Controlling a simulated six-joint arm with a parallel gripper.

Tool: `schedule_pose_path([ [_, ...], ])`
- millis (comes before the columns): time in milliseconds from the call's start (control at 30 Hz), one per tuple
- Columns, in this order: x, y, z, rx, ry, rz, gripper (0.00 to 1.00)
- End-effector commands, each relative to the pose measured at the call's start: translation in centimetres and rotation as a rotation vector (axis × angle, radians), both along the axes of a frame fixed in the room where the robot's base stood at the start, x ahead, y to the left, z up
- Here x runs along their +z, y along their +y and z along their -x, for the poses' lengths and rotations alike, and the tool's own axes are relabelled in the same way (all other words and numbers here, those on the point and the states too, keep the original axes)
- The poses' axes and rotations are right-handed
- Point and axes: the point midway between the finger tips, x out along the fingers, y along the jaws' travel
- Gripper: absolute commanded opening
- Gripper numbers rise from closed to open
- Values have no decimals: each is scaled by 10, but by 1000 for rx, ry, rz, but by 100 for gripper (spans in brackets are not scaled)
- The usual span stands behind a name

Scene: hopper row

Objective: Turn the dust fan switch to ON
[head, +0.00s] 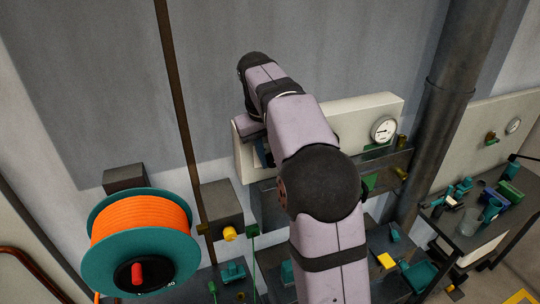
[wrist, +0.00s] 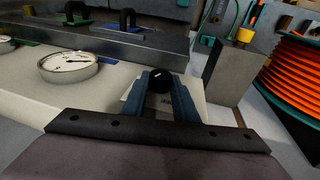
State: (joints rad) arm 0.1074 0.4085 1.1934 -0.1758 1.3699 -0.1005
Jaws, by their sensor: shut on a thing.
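The dust fan switch shows in the wrist view as a round black knob (wrist: 158,79) with a short white mark slanting up to the right. It stands on a pale plate (wrist: 131,93) on the cream panel (wrist: 30,97). Lettering near the knob is mostly hidden and I cannot read it. My gripper (wrist: 160,84) has its two blue fingers shut on the sides of the knob. In the head view my arm hides the knob, and only a bit of the gripper (head: 263,153) shows against the cream panel (head: 345,115).
A pressure gauge (head: 384,130) sits on the same panel and also shows in the wrist view (wrist: 68,66). A grey box (head: 221,205) and an orange hose reel (head: 140,240) stand to the left in the head view. A thick pipe (head: 450,110) rises at right, beside a cluttered bench (head: 465,238).

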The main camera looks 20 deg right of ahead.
Motion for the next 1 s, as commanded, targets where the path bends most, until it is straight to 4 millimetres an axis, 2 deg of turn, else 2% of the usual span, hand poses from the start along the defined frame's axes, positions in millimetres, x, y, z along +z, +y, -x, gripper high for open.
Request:
schedule_pose_path([
  [200, -2, -4, 1, -5, 5, -149, 5],
  [467, -1, -3, 1, 0, 6, -175, 5],
  [500, -1, -3, 1, 0, 6, -174, 28],
  [600, -1, -3, 1, 0, 5, -173, 48],
  [1000, 3, -4, 0, 1, 0, -171, 48],
])
